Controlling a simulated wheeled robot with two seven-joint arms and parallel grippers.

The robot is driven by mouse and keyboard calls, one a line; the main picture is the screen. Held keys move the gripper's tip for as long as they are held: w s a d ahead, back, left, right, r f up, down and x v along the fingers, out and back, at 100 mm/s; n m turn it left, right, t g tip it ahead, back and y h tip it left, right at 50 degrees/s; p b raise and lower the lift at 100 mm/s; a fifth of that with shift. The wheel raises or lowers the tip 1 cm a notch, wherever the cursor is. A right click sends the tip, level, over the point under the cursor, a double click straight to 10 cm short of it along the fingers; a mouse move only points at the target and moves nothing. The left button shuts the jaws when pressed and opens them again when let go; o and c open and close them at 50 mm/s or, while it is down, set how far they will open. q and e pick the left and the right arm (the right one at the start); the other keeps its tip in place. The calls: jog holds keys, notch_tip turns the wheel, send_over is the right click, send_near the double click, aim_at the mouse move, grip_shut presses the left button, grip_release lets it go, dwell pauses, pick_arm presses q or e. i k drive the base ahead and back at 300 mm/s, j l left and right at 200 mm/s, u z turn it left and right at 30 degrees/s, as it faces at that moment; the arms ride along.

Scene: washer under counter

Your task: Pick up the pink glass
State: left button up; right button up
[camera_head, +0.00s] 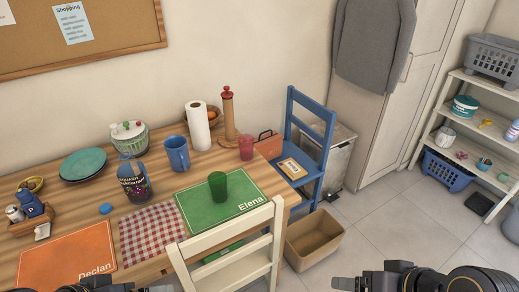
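The pink glass (246,147) stands upright near the right end of the wooden table (60,168), beside the wooden pepper mill (229,115) and behind the green placemat (226,204). A green glass (217,186) stands on that placemat, in front of the pink one. My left gripper (150,289) shows only as a sliver at the bottom edge. My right gripper (345,283) is at the bottom, right of the cardboard box. Both are far from the pink glass, and their fingers are too cut off or small to read.
A cream chair (245,240) stands against the table's front edge. A blue chair (308,150) is at the right end, with a cardboard box (312,238) on the floor nearby. A blue mug (177,153) and paper roll (198,125) stand left of the pink glass. Floor at right is mostly clear.

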aim_at(245, 141)
jog(key=i+l, duration=0.35)
jog(key=i+l+u, duration=0.2)
jog(key=u, duration=0.2)
jog(key=i+l+u, duration=0.15)
jog(key=u, duration=0.25)
jog(key=l+u, duration=0.4)
jog(key=u, duration=0.7)
jog(key=i+l, duration=0.05)
